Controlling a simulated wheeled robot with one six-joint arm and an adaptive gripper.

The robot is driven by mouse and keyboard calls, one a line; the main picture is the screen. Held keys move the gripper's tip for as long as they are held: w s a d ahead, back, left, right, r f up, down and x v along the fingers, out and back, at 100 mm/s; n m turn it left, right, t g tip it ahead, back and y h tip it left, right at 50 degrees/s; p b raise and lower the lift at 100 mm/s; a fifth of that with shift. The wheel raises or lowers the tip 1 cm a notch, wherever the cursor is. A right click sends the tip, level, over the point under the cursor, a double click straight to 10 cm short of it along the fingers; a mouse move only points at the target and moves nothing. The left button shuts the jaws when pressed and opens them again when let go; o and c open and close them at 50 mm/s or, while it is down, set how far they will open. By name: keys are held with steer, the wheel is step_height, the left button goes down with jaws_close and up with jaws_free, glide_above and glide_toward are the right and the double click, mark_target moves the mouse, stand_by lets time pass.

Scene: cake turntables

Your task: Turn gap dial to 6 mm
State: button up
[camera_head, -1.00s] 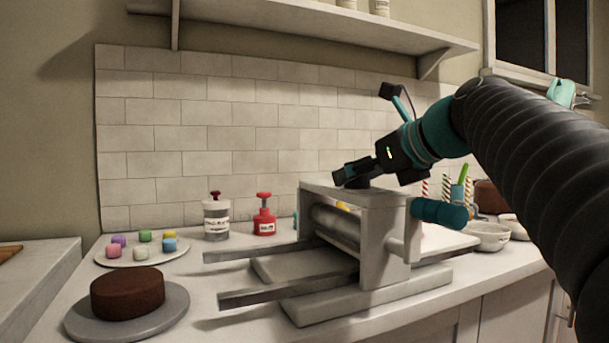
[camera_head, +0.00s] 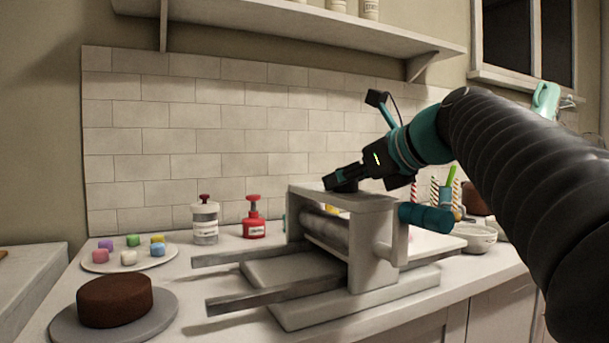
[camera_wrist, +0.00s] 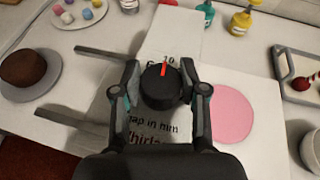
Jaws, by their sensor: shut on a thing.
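The sheeter (camera_head: 372,234) is a pale machine with rollers, two long grey rails and a teal-gripped handle (camera_head: 425,217). The gap dial (camera_wrist: 160,88) is a black round knob on its top plate, with a red pointer line directed up, slightly right, toward a printed "10". The words "gap in mm" show below it; other scale numbers are hidden or unreadable. My gripper (camera_wrist: 161,74) has one finger on each side of the dial and is shut on it. In the head view my gripper (camera_head: 342,183) is over the top plate, largely covering the dial.
A chocolate cake (camera_head: 114,300) on a grey turntable and a plate (camera_head: 105,263) of coloured cubes stand at left. A clear jar (camera_head: 205,225) and a red bottle (camera_head: 253,222) stand behind. A pink disc (camera_wrist: 233,113) lies right of the dial. Bowls (camera_head: 475,237) stand at right.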

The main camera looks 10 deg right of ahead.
steer(key=shift+d+r+n+g+y+p, duration=0.1)
steer(key=shift+r+n+g+y+p, duration=0.05)
steer(key=shift+n+g+y+p, duration=0.75)
steer(key=shift+w+n+g+y, duration=0.1)
steer(key=shift+n+g+y, duration=0.3)
steer(key=shift+n+y, duration=0.45)
steer(key=shift+f+n+g+y, duration=0.2)
steer(key=shift+n+g+y, duration=1.05)
steer(key=shift+n+g, duration=1.1)
steer(key=shift+g, duration=0.25)
steer(key=o, duration=1.1)
steer(key=shift+o, duration=0.2)
steer(key=shift+r, duration=0.1)
